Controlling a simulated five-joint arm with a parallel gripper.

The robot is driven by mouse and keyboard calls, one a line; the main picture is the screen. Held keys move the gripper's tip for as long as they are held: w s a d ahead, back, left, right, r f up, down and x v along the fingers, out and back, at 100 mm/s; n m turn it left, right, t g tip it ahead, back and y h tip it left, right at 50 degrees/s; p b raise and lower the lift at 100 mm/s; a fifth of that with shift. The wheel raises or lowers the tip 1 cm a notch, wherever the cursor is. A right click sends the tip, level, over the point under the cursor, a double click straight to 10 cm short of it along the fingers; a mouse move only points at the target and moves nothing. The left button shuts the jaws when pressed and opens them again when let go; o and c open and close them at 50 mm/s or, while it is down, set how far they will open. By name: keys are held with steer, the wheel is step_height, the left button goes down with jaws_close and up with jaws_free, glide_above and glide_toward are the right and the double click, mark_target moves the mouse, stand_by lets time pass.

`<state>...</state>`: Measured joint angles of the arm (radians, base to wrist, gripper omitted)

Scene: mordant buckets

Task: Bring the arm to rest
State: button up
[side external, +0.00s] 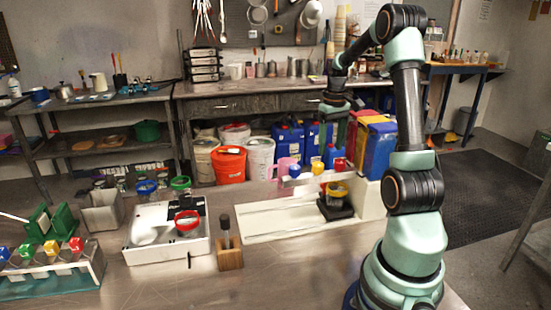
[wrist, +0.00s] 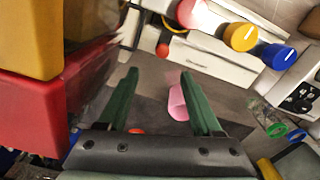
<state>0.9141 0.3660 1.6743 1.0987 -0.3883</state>
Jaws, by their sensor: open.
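My gripper (side external: 337,138) hangs in the air above the back of the steel bench, fingers pointing down. In the wrist view my gripper (wrist: 158,78) shows two green fingers spread apart, with nothing held between them. My arm rises from the right side of the bench, bends at the top and reaches back to the left.
Red, yellow and blue containers (side external: 379,150) stand close right of the gripper. A white scale-like box (side external: 150,252) holds a red-rimmed jar (side external: 187,220). A wooden block (side external: 229,258) holds a dark-handled tool. A rack with coloured caps (side external: 50,275) is at far left.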

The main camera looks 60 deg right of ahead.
steer(key=shift+a, duration=0.1)
steer(key=w+a+r+n+t+h, duration=0.1)
steer(key=w+a+r, duration=0.25)
steer(key=a, duration=0.55)
steer(key=w+a+r+n+t, duration=0.15)
steer(key=a+r, duration=0.25)
steer(key=a, duration=0.4)
steer(key=s+a+n+t+y, duration=0.1)
steer(key=s+a+n+t, duration=0.2)
steer(key=a, duration=1.4)
steer(key=shift+a+r, duration=0.15)
steer(key=shift+r, duration=0.25)
